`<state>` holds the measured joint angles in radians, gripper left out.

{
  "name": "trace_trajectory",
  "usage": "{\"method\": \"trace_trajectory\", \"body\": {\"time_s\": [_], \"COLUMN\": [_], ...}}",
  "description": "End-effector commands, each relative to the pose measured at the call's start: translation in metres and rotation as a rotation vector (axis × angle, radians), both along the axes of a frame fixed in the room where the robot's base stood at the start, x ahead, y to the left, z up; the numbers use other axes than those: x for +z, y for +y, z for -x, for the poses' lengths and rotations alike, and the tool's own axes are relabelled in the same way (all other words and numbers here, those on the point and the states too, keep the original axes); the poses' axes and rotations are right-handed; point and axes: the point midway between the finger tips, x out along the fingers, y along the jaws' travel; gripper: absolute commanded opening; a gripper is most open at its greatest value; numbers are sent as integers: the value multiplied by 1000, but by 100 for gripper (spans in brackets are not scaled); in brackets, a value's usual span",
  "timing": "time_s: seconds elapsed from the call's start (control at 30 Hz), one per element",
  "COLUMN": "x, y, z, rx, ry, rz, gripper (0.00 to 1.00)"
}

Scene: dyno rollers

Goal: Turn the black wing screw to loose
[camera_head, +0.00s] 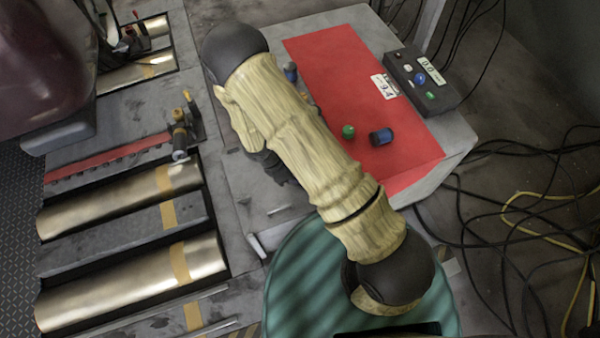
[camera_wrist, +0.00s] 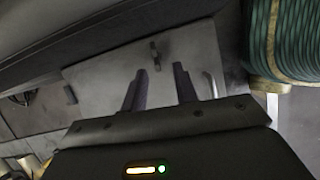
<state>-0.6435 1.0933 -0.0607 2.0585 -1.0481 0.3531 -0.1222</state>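A small dark piece that looks like the black wing screw (camera_wrist: 155,54) stands on a grey metal plate (camera_wrist: 100,80) in the wrist view. My gripper (camera_wrist: 160,70) is open, with its two dark fingers apart and nothing between them. In the picture the screw lies just beyond the fingertips, between their lines, apart from both. How far it is in depth I cannot tell. In the head view my arm covers most of my gripper, and I cannot make out the screw there.
Shiny rollers (camera_head: 130,280) lie at the left. A green ribbed cylinder (camera_head: 300,280) stands at the front. Cables (camera_head: 530,210) lie on the floor at the right.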

Motion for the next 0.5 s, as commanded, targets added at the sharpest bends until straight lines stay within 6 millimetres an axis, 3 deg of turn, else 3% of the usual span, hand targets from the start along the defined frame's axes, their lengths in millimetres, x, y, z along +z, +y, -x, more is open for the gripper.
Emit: {"method": "trace_trajectory", "body": {"time_s": [0.03,0.5], "x": [15,98], "y": [4,37], "z": [1,9], "rx": [3,0], "ry": [-2,0], "rz": [-1,-2], "gripper": [29,29]}}
